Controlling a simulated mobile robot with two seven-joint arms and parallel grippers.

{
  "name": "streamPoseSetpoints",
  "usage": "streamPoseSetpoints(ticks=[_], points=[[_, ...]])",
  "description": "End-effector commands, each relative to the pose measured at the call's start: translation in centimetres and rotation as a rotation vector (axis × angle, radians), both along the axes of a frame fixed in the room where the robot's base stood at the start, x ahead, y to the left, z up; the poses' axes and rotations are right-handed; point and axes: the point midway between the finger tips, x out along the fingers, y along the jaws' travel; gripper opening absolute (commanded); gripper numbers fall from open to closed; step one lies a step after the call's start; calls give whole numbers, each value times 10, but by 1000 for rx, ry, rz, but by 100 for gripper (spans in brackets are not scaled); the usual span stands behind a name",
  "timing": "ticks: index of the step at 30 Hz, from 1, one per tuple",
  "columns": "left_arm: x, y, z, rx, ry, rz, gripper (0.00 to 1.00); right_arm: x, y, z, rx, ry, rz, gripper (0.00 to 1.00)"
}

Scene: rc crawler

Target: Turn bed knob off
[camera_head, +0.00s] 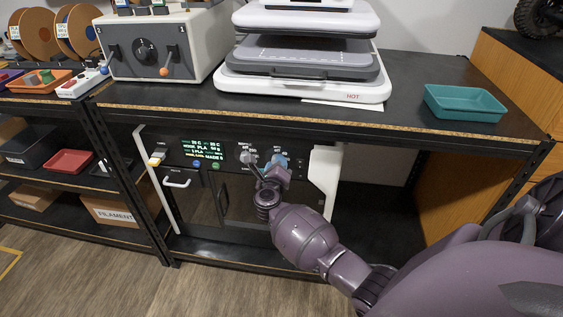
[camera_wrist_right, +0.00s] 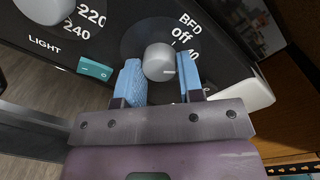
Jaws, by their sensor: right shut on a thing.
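The bed knob (camera_wrist_right: 158,62) is a round grey knob on a dark panel, under the labels "BED" and "Off" in the right wrist view. My left gripper is not in view.
Another knob (camera_head: 247,157) sits just left of my right gripper. A teal light switch (camera_wrist_right: 95,68) lies below and left of the bed knob. The table edge (camera_head: 300,119) runs above my arm. A teal tray (camera_head: 465,103) stands on the table at right.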

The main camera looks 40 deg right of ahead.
Motion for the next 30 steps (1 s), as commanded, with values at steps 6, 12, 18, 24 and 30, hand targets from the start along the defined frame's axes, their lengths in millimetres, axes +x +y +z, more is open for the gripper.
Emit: streamPoseSetpoints(ticks=[6,12,18,24,30], points=[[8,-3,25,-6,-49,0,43,1,2,7,-128,150,1,11],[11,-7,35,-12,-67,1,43,1,1,6,-253,296,1,11],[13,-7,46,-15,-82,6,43,1,1,5,-373,439,1,11],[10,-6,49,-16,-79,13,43,1,2,3,-478,561,2,11],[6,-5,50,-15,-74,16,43,1,1,2,-556,652,2,11]])
